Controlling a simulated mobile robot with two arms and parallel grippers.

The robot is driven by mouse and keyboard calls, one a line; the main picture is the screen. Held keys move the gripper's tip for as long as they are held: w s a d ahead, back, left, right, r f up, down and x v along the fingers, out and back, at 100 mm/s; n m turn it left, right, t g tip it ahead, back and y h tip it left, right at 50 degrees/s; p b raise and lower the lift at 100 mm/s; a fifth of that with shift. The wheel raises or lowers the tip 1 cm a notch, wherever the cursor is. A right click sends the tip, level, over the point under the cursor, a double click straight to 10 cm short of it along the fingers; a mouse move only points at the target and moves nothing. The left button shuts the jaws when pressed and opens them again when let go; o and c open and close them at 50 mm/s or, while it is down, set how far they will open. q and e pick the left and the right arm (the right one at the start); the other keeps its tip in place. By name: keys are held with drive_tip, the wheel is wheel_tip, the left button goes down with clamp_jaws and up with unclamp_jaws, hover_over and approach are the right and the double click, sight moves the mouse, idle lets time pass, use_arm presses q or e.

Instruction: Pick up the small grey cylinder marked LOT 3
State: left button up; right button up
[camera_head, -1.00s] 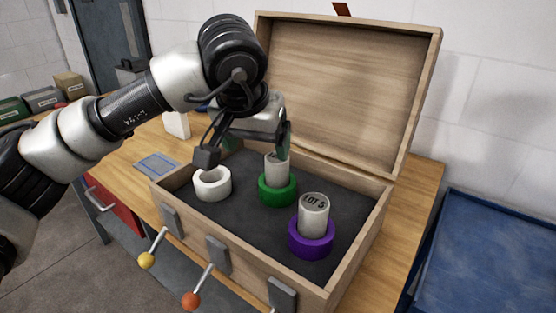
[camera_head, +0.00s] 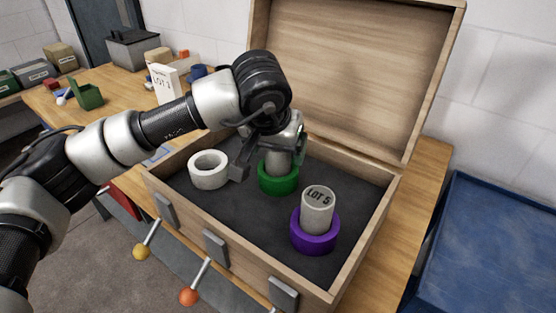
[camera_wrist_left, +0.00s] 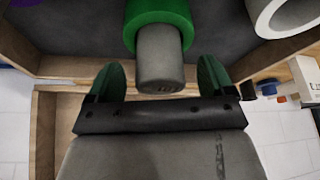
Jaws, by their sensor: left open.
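A grey cylinder (camera_head: 277,163) stands in a green ring (camera_head: 279,183) inside the open wooden case; its marking cannot be read. My left gripper (camera_head: 270,153) is open over it and partly hides it. In the left wrist view, the cylinder (camera_wrist_left: 160,62) has its top end between the two green-padded fingers (camera_wrist_left: 160,80), with a gap on each side. Another grey cylinder (camera_head: 317,210), marked LOT 5, stands in a purple ring (camera_head: 315,238) to the right. My right gripper is not in view.
The wooden case (camera_head: 255,265) has its lid (camera_head: 350,75) raised behind. An empty white ring (camera_head: 208,170) lies left of the green one. A white card (camera_head: 166,86) with LOT lettering stands on the bench behind. A blue surface (camera_head: 490,250) is at the right.

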use_arm(q)
drive_tip(key=shift+x, duration=1.2)
drive_tip(key=c, duration=1.2)
drive_tip(key=shift+r, duration=0.1)
drive_tip(key=shift+c, duration=0.5)
drive_tip(key=shift+r, duration=0.1)
